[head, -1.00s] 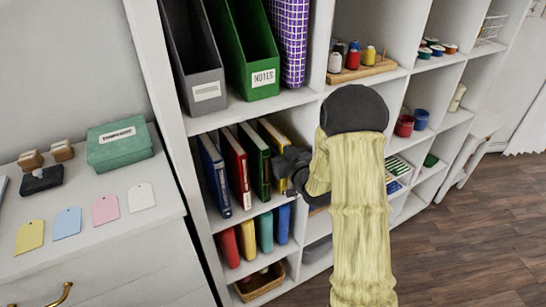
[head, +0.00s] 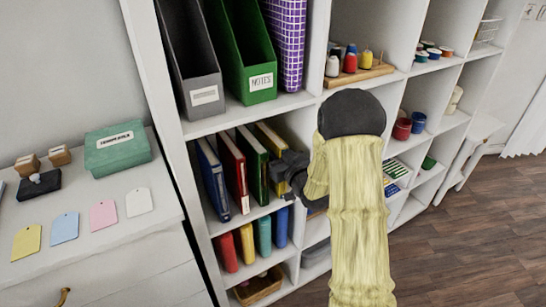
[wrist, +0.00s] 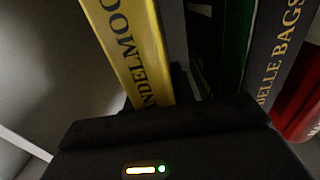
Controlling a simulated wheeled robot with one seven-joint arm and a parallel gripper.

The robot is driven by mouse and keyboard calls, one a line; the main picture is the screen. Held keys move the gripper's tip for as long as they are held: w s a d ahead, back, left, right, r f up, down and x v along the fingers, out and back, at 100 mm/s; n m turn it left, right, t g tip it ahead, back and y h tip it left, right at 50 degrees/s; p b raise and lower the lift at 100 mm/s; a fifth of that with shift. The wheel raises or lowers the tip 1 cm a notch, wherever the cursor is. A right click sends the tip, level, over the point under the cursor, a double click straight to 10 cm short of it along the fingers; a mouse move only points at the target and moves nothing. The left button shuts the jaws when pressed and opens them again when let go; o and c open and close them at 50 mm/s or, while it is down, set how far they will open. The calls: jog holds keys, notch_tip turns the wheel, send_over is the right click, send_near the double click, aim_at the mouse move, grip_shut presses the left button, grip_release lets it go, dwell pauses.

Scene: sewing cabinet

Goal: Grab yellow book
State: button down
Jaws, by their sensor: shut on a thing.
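The yellow book (head: 268,138) stands upright at the right end of the row on the middle shelf, partly hidden by my gripper in the head view. In the wrist view the yellow book (wrist: 133,45) rises between my fingers, with dark lettering on its spine. My gripper (head: 284,172) is at the book's front and is shut on it. The fingers are mostly hidden behind the dark gripper body (wrist: 170,135) in the wrist view. The book is still within the shelf bay.
A green book (head: 253,163), red book (head: 233,170) and blue book (head: 212,178) stand just left. A smaller yellow item (head: 247,243) stands in the bay below. The shelf divider is right of the books. File boxes, including a green one (head: 240,50), stand above.

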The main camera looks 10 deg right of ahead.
jog(key=shift+r, duration=0.2)
jog(key=shift+r, duration=0.65)
notch_tip(320, 180, up, 2)
jog(key=shift+r, duration=0.1)
jog(key=b, duration=0.5)
send_near(276, 141)
jog(key=shift+s+d+f, duration=0.6)
jog(key=shift+s+f, duration=0.2)
jog(key=shift+s, duration=0.15)
jog(key=shift+s+b, duration=0.1)
jog(key=shift+b, duration=0.2)
